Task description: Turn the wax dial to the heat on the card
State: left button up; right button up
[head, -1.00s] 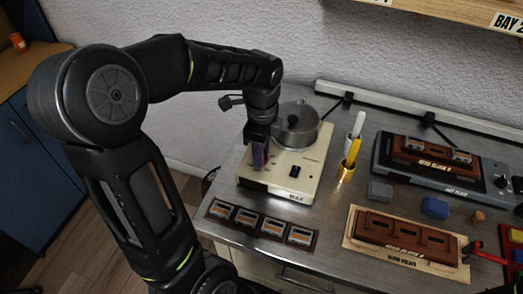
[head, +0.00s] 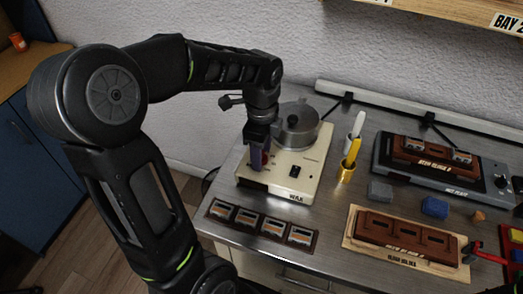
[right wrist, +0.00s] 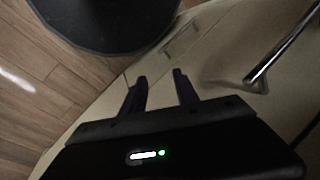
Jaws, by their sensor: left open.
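The cream wax unit (head: 309,172) stands on the metal bench, with a WAX label on its front edge. A lidded grey pot (head: 297,130) sits on its back part. I cannot make out a heat card. My right gripper (right wrist: 160,76) is open and empty in the right wrist view, its two dark fingers apart.
A dark strip with several tiles (head: 262,224) lies in front of the unit. A gold cup (head: 345,175) with a yellow stick, a grey block (head: 380,191), a blue block (head: 435,207) and a brown slotted block (head: 405,237) are to the right.

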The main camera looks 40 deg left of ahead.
pick_arm(q)
notch_tip(320, 180, up, 8)
jog(key=shift+f+b, duration=0.1)
jog(key=shift+b, duration=0.2)
dwell(0.7)
